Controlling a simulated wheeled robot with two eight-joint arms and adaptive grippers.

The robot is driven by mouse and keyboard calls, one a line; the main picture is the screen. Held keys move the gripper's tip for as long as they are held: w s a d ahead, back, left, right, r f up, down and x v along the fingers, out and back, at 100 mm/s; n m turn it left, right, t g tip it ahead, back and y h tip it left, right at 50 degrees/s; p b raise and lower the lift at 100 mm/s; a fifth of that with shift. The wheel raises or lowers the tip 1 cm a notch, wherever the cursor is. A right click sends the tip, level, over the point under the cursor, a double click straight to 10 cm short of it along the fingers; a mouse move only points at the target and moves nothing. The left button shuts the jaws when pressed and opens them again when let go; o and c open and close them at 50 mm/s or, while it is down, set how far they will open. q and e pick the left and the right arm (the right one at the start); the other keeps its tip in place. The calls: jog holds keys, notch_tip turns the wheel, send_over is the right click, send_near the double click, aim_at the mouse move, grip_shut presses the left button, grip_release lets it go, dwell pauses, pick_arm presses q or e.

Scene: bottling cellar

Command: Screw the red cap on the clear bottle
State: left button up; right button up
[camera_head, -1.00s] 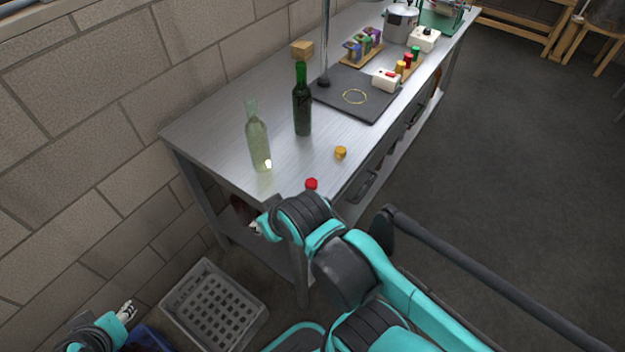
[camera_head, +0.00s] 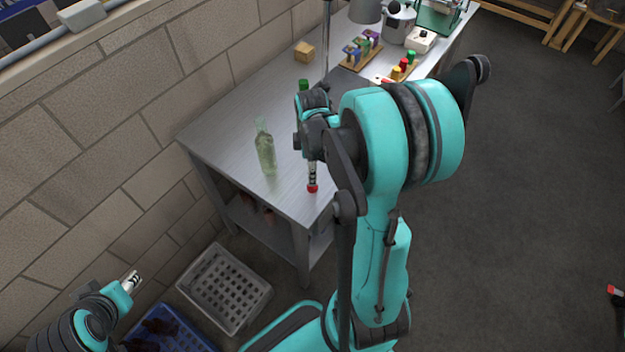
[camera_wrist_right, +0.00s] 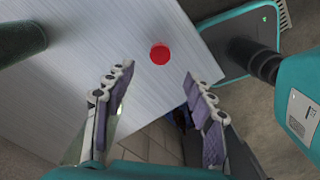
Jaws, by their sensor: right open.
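The red cap (camera_head: 312,188) lies on the metal table near its front edge, and it also shows in the right wrist view (camera_wrist_right: 160,53). The clear bottle (camera_head: 265,152) stands upright and open-topped to the left of the cap. My right gripper (camera_head: 312,178) points down over the cap. In the right wrist view its jaws (camera_wrist_right: 156,74) are open and apart, with the cap beyond the fingertips and not held. My left gripper (camera_head: 132,279) is low at the left, away from the table; its jaws are too small to judge.
The dark green bottle's top (camera_head: 303,85) shows behind my right arm, which hides the rest. A wooden block (camera_head: 304,51) and a rack of coloured pieces (camera_head: 361,50) stand farther back. A grey crate (camera_head: 226,290) and a blue crate (camera_head: 185,330) are on the floor.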

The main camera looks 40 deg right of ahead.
jog(key=shift+f, duration=0.1)
jog(key=shift+f+b, duration=0.45)
jog(key=shift+f, duration=0.8)
jog(key=shift+f, duration=0.1)
notch_tip(320, 180, down, 5)
jog(key=shift+d+b, duration=0.15)
jog(key=shift+b, duration=0.95)
jog(key=c, duration=0.8)
